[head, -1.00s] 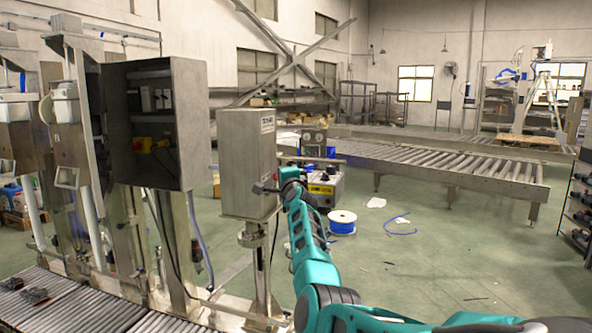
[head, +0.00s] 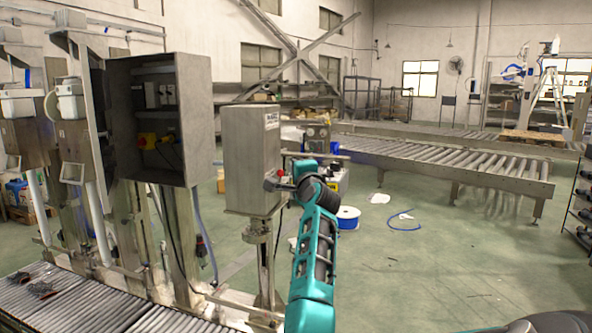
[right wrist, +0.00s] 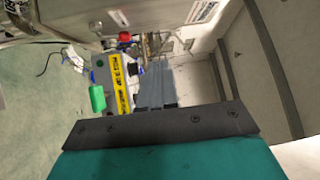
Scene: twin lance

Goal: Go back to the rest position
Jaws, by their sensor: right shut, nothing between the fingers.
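My right arm rises from the bottom of the head view, teal and dark grey. Its right gripper (head: 272,185) is small and dark, at the right side of a grey metal box (head: 250,160) on a post. It looks shut and empty. I cannot tell whether it touches the box. A small red part (head: 281,173) shows just above it. In the right wrist view a dark plate (right wrist: 160,127) on a teal body fills the lower part, and the fingertips are not clear. My left gripper is not in view.
An open-fronted control cabinet (head: 157,120) stands left of the box. A roller conveyor (head: 80,305) lies at the lower left, another (head: 450,165) at the back right. A white and blue spool (head: 347,217) sits on the green floor (head: 440,260), mostly clear at right.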

